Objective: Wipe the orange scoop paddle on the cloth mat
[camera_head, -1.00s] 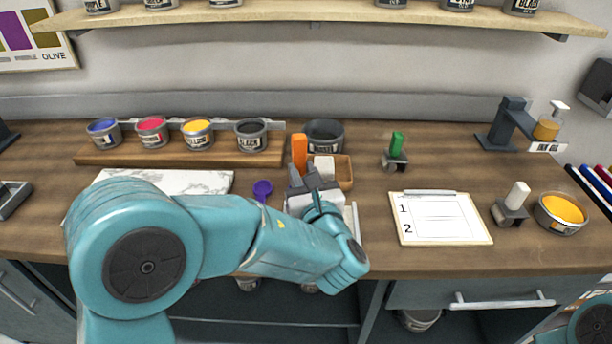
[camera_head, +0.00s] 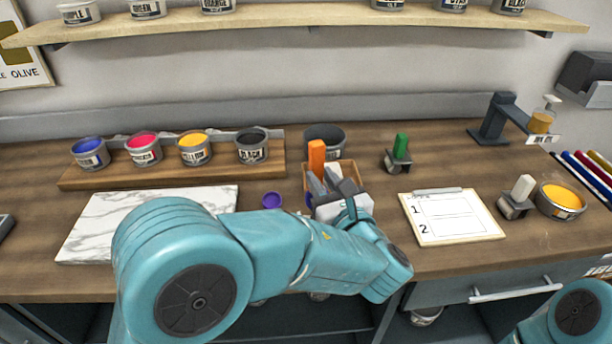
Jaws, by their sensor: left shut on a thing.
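My left gripper (camera_head: 327,188) is shut on the orange scoop paddle (camera_head: 316,156). Its orange handle stands up above the fingers, and its lower end is hidden by the gripper. The gripper is in front of a small wooden tray (camera_head: 351,170), overlapping it in the picture; I cannot tell whether they touch. I cannot make out the cloth mat; my left arm covers the counter's front middle. My right gripper is out of view; only part of my right arm shows at the bottom right corner.
Paint cans, including a yellow one (camera_head: 194,149), stand on a wooden board at the left. A marble slab (camera_head: 110,220), purple scoop (camera_head: 271,200), dark pot (camera_head: 325,139), green-handled tool (camera_head: 401,147), clipboard (camera_head: 452,217) and yellow pot (camera_head: 562,200) are around.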

